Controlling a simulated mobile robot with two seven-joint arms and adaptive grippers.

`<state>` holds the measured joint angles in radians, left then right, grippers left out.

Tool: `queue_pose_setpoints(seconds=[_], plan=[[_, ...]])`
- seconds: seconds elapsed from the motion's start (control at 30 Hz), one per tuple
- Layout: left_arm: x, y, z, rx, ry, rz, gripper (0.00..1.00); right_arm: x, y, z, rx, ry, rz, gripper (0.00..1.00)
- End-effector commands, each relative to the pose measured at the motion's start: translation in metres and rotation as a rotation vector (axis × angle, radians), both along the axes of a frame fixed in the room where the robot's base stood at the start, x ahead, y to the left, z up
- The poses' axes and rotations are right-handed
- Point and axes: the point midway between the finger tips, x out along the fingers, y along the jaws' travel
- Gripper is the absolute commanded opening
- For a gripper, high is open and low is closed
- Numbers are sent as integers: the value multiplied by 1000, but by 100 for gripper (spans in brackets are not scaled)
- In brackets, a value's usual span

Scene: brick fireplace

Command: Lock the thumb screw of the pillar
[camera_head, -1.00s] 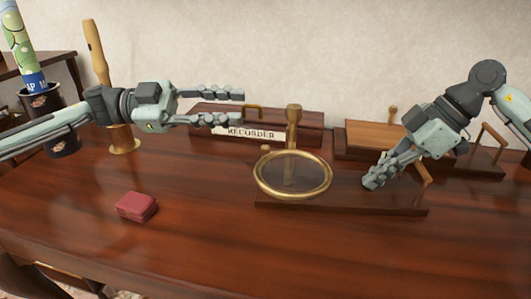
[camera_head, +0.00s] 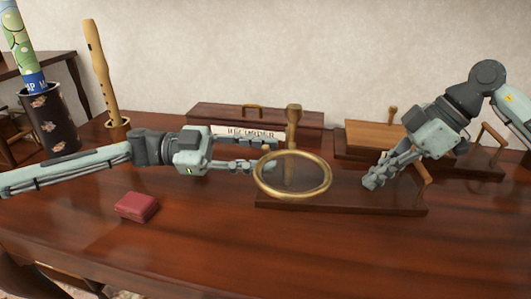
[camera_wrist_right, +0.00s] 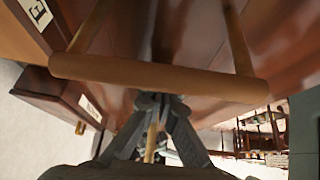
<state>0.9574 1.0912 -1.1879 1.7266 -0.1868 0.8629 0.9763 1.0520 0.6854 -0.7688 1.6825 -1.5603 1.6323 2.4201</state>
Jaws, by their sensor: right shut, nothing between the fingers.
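The brass pillar (camera_head: 293,125) stands upright on a dark wooden base board (camera_head: 350,203), with a large brass ring (camera_head: 328,184) around its lower part in the picture. My left gripper (camera_head: 272,154) comes in from the left, its two fingers apart and pointing at the pillar, tips close to it. The thumb screw is not clearly visible; the left fingers are where it would show. Whether they touch it I cannot tell. My right gripper (camera_head: 375,181) is shut and empty, low over the right part of the board. Its fingers (camera_wrist_right: 155,103) also show in the right wrist view.
A wooden handle (camera_head: 421,183) stands at the board's right end; a wooden bar (camera_wrist_right: 160,78) crosses the right wrist view. Behind are a recorder box (camera_head: 215,113) and another wooden board (camera_head: 372,138). A red box (camera_head: 136,206) lies front left. The front table is clear.

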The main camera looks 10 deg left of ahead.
Motion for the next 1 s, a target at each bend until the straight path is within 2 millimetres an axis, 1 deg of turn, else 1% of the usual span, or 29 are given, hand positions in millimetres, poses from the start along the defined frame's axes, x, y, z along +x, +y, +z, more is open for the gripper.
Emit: queue_pose_setpoints(seconds=[0.03, 0.17, 0.4, 0.6, 0.67, 1.0], plan=[[0, -4, 0, 0, 0, -1, 31, -2, -1, -8, -11, 14, 2, 0], [1, -9, 0, 0, 0, 1, 31, -2, -1, -8, -11, 14, 2, 0], [1, -9, 0, 0, 0, 1, 31, -2, -1, -8, -11, 14, 2, 0], [1, -9, 0, 0, 0, 1, 6, -2, -1, -8, -11, 14, 2, 0], [1, -9, 0, 0, 0, 1, 0, -2, -1, -8, -11, 14, 2, 0], [1, -9, -1, 1, -12, 0, 0, -2, -2, -8, -12, 13, 1, 0]])
